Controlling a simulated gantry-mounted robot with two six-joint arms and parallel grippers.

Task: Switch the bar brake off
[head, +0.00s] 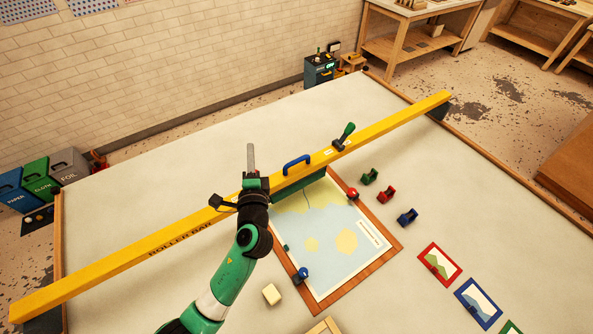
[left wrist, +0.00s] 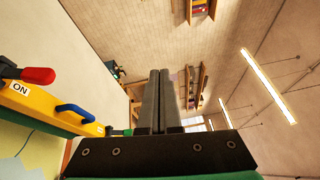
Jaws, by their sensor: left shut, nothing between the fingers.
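The yellow roller bar (head: 150,246) lies diagonally across the table. In the left wrist view the bar (left wrist: 40,103) carries a red-handled lever (left wrist: 37,75) beside a white label reading "ON". I cannot make out that lever in the head view, where my arm covers part of the bar. Beyond it are a blue handle (head: 297,163) and a green-handled lever (head: 346,132), tilted up to the right. My left gripper (head: 250,158) is shut and empty, above the bar to the left of the blue handle. My right gripper is not in view.
A framed map (head: 325,245) lies on the near side of the bar. Small green, red and blue pieces and a cream block (head: 271,294) sit around it. Small framed pictures (head: 440,263) lie at right. Bins (head: 35,182) stand left, off the table. The far table top is clear.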

